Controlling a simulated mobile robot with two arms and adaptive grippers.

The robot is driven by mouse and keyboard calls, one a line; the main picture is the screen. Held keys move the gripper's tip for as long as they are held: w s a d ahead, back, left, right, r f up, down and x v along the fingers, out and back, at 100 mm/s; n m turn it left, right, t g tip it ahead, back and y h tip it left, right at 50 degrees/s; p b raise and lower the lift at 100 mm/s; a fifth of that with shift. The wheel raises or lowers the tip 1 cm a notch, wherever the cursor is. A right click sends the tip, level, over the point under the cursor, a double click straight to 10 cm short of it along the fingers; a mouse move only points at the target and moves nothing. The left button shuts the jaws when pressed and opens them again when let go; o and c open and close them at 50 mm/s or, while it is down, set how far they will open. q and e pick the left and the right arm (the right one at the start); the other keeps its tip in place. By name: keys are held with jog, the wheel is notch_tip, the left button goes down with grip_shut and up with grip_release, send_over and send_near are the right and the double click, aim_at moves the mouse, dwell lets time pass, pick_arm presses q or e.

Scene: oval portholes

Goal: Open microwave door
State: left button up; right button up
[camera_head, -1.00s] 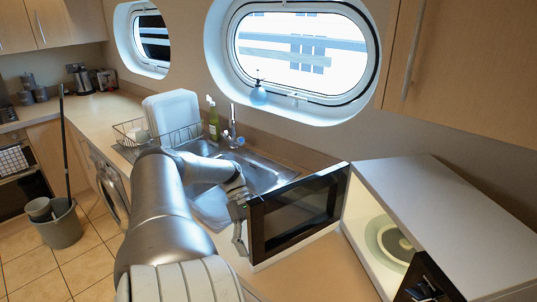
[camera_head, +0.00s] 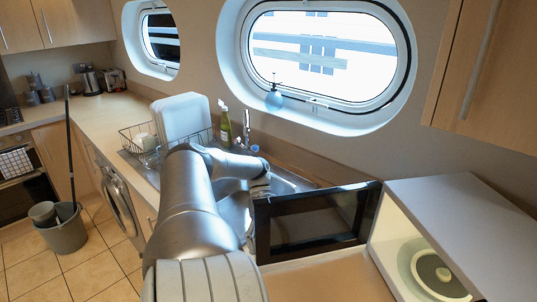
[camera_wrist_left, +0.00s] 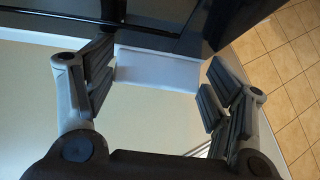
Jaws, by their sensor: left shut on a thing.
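The white microwave (camera_head: 455,205) stands at the right in the head view, its front open and its lit inside showing. Its dark glass door (camera_head: 312,220) stands swung wide open to the left, hinged on the side near the wall. My left gripper (camera_head: 257,193) is at the door's free left edge, its fingers mostly hidden in the head view. In the left wrist view its fingers (camera_wrist_left: 158,80) are on either side of a white piece at the door's edge (camera_wrist_left: 158,68), and the dark door shows beyond. My right gripper is not in view.
A round turntable plate (camera_head: 436,270) is inside the microwave. The sink (camera_head: 290,183), a green bottle (camera_head: 225,127) and a dish rack (camera_head: 140,138) are behind my left arm. Bare worktop (camera_head: 335,280) lies in front of the door.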

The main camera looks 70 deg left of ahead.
pick_arm(q)
jog(key=shift+f, duration=0.15)
jog(key=o, duration=1.4)
jog(key=shift+o, duration=0.2)
jog(key=shift+v, duration=3.75)
